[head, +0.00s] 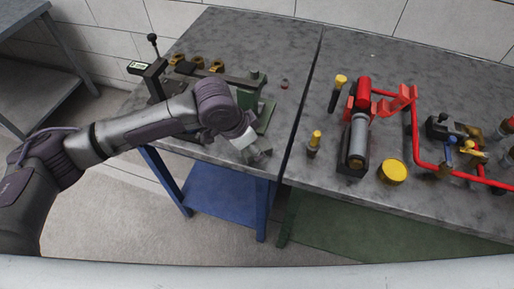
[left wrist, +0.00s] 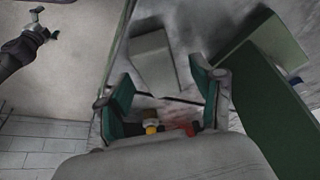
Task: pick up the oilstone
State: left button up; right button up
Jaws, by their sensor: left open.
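A plain grey block (left wrist: 155,60), which looks like the oilstone, lies on the grey tabletop in the left wrist view. My left gripper (left wrist: 160,84) is open, with one dark green finger towards each side of the block's near end. I cannot tell whether the fingers touch it. In the head view my left gripper (head: 259,154) is low over the front right corner of the left table, and I cannot make out the block there. A dark arm with a gripper-like end (left wrist: 38,36), perhaps my right one, shows at the upper left of the left wrist view.
A green stand (head: 254,92) is just behind my left gripper; its green side (left wrist: 262,110) is close at right in the left wrist view. Brass parts (head: 197,63) are further back. A narrow gap separates the right table (head: 300,165), which holds red pipework (head: 415,130) and yellow-topped tools.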

aim_at(268, 146)
pick_arm(q)
jog(key=shift+d+f, duration=0.15)
jog(key=shift+f, duration=0.2)
jog(key=shift+w, duration=0.1)
grip_shut()
jog(key=shift+r, duration=0.1)
jog(key=shift+r, duration=0.5)
jog(key=r, duration=0.1)
jog(key=d+r, duration=0.1)
jog(key=r, duration=0.1)
jog(key=shift+r+b, duration=0.3)
jog(key=shift+b, duration=0.1)
jog(key=s+d+r+b, duration=0.1)
jog(key=s+d+r, duration=0.1)
jog(key=d+r, duration=0.4)
jog(key=d, duration=0.4)
jog(key=shift+s+d+r, duration=0.15)
jog(key=shift+s+d, duration=0.05)
jog(key=shift+s, duration=0.1)
